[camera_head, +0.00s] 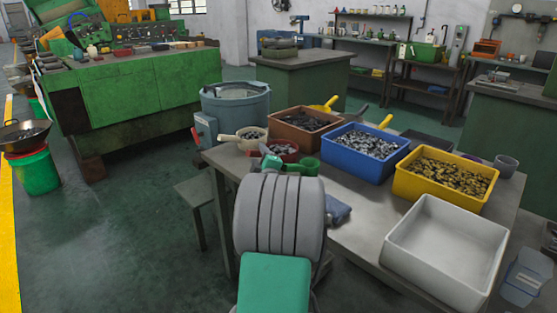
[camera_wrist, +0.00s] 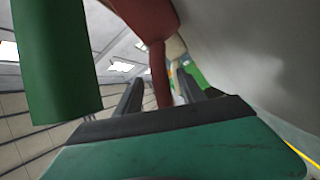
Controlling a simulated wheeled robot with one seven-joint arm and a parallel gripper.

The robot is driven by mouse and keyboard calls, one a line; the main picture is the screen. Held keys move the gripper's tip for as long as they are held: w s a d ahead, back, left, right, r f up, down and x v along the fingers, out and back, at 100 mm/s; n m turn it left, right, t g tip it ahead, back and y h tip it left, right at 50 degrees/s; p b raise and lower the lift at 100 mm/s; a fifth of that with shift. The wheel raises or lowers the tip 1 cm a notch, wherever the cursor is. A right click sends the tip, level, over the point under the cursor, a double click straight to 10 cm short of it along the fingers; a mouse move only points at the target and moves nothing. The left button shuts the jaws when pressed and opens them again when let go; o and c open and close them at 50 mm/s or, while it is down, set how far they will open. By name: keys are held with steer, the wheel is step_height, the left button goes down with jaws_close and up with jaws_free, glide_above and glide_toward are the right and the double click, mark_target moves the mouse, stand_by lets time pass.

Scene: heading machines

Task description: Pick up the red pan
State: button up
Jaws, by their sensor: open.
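The red pan (camera_head: 286,149) sits near the table's left end with dark bits in it, partly hidden by my arm in the head view. In the wrist view the red pan (camera_wrist: 147,17) fills the top middle, and its handle runs down between my fingers. My gripper (camera_wrist: 159,80) is open, with one finger on each side of the handle. Whether the fingers touch it cannot be told. In the head view my arm mostly hides the gripper.
A green handled thing (camera_head: 306,166) is close beside the red pan, and a green cylinder (camera_wrist: 55,60) stands left of my fingers. A cream pan (camera_head: 250,137) is behind. Brown (camera_head: 290,134), blue (camera_head: 350,158), yellow (camera_head: 428,190) and white (camera_head: 440,268) bins cover much of the table (camera_head: 350,235).

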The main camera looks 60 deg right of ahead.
steer(key=shift+x, duration=1.15)
steer(key=shift+c, duration=0.6)
jaws_close()
steer(key=shift+r, duration=0.15)
